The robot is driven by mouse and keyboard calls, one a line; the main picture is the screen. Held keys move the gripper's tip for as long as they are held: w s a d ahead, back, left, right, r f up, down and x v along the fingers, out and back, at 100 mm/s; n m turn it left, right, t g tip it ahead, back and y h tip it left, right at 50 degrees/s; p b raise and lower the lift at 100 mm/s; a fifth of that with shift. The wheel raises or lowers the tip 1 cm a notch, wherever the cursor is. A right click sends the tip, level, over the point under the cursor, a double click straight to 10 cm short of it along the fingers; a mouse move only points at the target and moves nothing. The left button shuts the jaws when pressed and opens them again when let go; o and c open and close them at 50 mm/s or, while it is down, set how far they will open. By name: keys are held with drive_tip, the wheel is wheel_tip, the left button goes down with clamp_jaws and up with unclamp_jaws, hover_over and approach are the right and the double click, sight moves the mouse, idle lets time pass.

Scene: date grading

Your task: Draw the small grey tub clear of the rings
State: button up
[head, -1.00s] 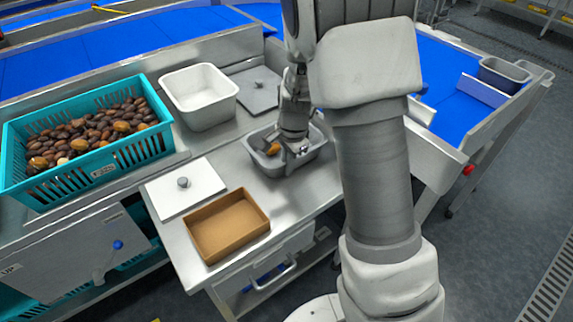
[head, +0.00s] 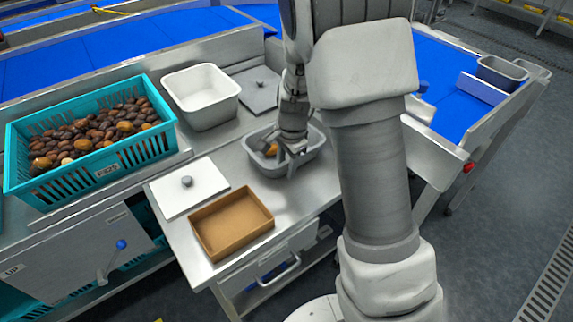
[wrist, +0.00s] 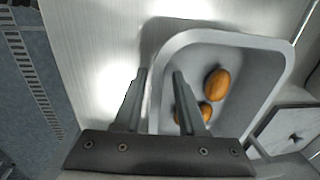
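The small grey tub (head: 262,167) stands on the steel bench in the head view, with orange-brown fruit inside. In the wrist view the tub (wrist: 272,62) fills the right half, with at least two dates (wrist: 216,84) on its floor. My gripper (head: 289,158) is at the tub, pointing down. In the wrist view my gripper (wrist: 159,74) is open, one finger outside the tub's wall and the other over its inside, with the rim between them. I cannot tell whether either finger touches the wall. No rings can be made out.
A brown tray (head: 232,250) and a white lid with a knob (head: 205,200) lie in front of the tub. A white tub (head: 205,118), a grey lid (head: 262,103) and a teal crate of dates (head: 106,170) stand left and behind. Bare steel shows around the tub.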

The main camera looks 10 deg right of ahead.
wheel_tip(320, 180, up, 17)
drive_tip(key=s+d+p, duration=0.1)
drive_tip(key=s+p, duration=0.1)
drive_tip(key=p, duration=0.2)
drive_tip(key=shift+r+p, duration=0.15)
drive_tip(key=shift+p, duration=0.15)
idle(0.3)
drive_tip(key=s+r+n+t+p, duration=0.4)
drive_tip(key=s+r+n+p, duration=0.5)
drive_tip(key=s+r, duration=1)
drive_tip(key=s+d+n, duration=0.1)
drive_tip(key=s+n, duration=0.1)
drive_tip(key=n, duration=0.2)
drive_tip(key=shift+h, duration=0.3)
